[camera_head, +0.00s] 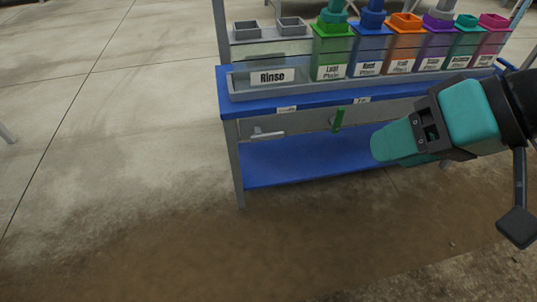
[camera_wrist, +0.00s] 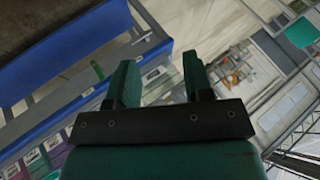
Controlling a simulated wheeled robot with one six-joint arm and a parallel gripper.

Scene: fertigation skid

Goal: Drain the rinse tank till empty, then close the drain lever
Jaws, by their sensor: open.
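The rinse tank (camera_head: 290,50) is a clear bin with a white "Rinse" label, at the left end of the skid's upper shelf in the head view. I cannot tell its liquid level. Below it, under the shelf edge, a pale grey lever (camera_head: 267,135) lies roughly level. A green lever (camera_head: 338,119) stands roughly upright farther right. My gripper (camera_head: 388,143) is right of both levers in the head view, in front of the skid. In the wrist view its teal fingers (camera_wrist: 161,75) are apart with nothing between them. A small green piece (camera_wrist: 98,70) shows left of the fingers.
Several coloured tanks (camera_head: 402,45) stand in a row right of the rinse tank. The blue upper shelf edge (camera_head: 300,103) overhangs the levers. A blue lower shelf (camera_head: 290,165) and a grey front leg (camera_head: 236,165) are below.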

